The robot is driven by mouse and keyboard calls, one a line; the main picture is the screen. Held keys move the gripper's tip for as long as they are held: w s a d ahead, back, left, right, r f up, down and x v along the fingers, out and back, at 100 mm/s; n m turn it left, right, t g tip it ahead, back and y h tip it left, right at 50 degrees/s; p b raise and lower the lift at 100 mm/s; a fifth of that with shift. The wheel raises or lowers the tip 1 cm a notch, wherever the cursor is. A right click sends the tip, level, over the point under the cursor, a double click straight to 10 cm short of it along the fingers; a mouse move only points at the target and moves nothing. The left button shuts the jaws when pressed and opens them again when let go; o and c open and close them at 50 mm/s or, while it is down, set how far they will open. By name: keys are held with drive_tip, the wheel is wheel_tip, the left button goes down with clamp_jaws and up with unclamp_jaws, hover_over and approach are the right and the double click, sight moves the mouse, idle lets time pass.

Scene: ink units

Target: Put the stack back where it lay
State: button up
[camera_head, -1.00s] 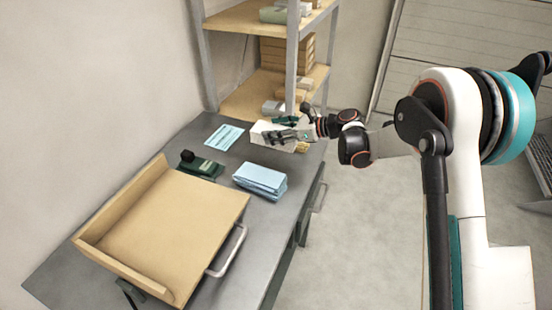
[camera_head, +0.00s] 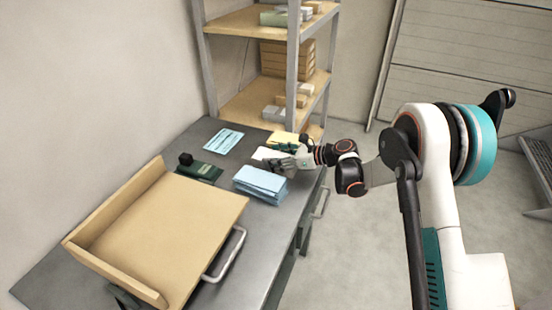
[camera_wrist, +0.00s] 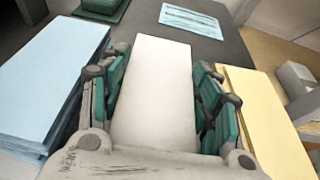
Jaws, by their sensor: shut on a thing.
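My gripper (camera_head: 283,160) is shut on a white stack (camera_head: 264,153) of paper, low over the grey desk between a light-blue stack and a yellow stack. In the wrist view, the white stack (camera_wrist: 153,95) runs lengthwise between the two green-padded fingers (camera_wrist: 160,98). The blue stack (camera_head: 260,184) is on the near side; it lies left in the wrist view (camera_wrist: 45,85). The yellow stack (camera_head: 285,138) is on the far side; it lies right in the wrist view (camera_wrist: 262,120). I cannot tell whether the white stack touches the desk.
A wooden tray (camera_head: 150,235) with raised edges and a metal handle stands at the desk's near end. A dark green stamp-like device (camera_head: 200,172) and a printed blue slip (camera_head: 223,141) lie on the grey desk (camera_head: 50,285). A shelf rack (camera_head: 252,100) stands behind.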

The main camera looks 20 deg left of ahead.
drive_tip(key=o, duration=1.5)
drive_tip(key=shift+f, duration=0.1)
drive_tip(key=p+v, duration=0.3)
drive_tip(key=v, duration=0.9)
